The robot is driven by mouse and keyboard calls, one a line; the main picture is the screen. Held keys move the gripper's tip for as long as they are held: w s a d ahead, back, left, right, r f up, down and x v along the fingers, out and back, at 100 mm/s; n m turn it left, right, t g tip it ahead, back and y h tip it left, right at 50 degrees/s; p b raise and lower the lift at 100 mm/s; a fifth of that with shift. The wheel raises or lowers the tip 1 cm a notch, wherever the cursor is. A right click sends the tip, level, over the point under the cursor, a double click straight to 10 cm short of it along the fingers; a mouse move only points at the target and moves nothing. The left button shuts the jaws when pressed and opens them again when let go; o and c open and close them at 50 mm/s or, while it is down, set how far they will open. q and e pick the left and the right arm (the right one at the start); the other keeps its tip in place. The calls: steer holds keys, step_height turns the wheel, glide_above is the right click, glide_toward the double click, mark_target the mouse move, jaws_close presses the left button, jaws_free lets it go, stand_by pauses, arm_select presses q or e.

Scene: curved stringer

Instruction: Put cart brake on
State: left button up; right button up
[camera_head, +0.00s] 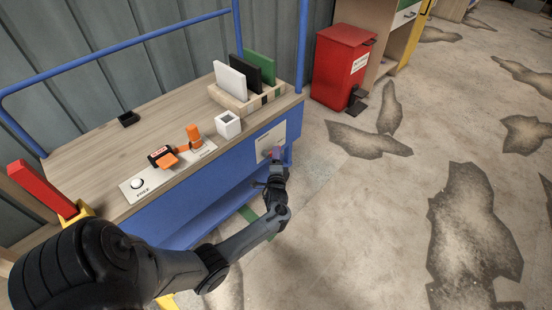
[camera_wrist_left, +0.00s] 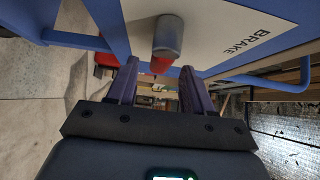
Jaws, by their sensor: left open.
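The blue cart with a wooden top (camera_head: 85,157) stands at the left of the head view. A pale brake plate (camera_head: 264,143) is on its side panel; in the left wrist view the plate (camera_wrist_left: 225,30) reads "BRAKE". A grey cylinder (camera_wrist_left: 168,36) with a red part (camera_wrist_left: 160,65) sticks out from that plate. My left gripper (camera_head: 277,160) is at the plate; in its wrist view the open fingers (camera_wrist_left: 157,75) lie either side of the red part, with gaps visible. Whether they touch it I cannot tell. My right gripper is not in view.
On the cart top are a control panel with an orange device (camera_head: 162,156), a white cube (camera_head: 228,124) and a rack (camera_head: 248,96) of upright panels. A red bin (camera_head: 340,65) stands behind. The floor at the right is clear, with dark stains.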

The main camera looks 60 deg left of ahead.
arm_select(q)
steer(key=shift+x, duration=0.8)
jaws_close()
